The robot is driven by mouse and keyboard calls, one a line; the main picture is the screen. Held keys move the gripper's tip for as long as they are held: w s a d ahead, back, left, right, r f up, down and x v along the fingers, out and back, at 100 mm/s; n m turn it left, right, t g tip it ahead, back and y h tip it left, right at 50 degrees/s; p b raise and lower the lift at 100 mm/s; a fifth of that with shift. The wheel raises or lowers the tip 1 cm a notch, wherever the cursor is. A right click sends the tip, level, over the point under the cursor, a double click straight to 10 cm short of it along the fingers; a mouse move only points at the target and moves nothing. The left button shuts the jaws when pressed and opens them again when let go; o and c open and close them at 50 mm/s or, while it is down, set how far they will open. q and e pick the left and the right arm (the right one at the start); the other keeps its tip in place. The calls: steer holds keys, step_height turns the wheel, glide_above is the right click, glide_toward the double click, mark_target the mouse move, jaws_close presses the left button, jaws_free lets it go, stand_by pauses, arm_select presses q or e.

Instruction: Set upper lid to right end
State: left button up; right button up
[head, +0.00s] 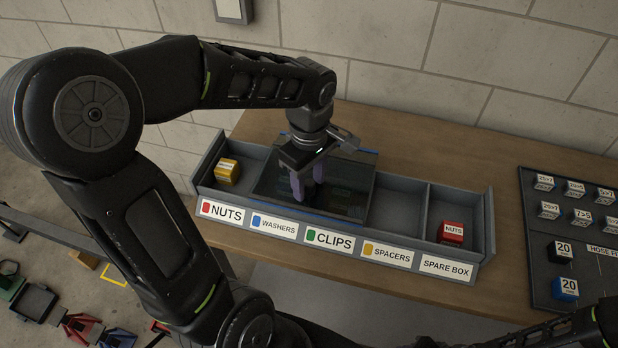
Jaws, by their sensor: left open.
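A long grey tray (485,215) with a row of compartments stands on the wooden table. A dark see-through lid (345,200) with blue along its far edge lies over its middle, covering the area behind the WASHERS and CLIPS labels. I cannot tell whether a second lid lies under it. My left gripper (308,188) points down over the lid's left-middle part, its two purple fingers apart. Whether the fingers touch the lid is unclear. The right end compartment, labelled SPARE BOX, is uncovered. My right gripper is out of view.
A yellow box (227,172) sits in the left end compartment, and a red NUTS box (452,232) sits in the right end one. The compartment behind SPACERS looks empty. A dark board (590,245) with small labelled blocks lies at the right.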

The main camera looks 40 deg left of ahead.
arm_select(q)
steer(key=shift+c, duration=0.2)
jaws_close()
stand_by(0.3)
stand_by(1.0)
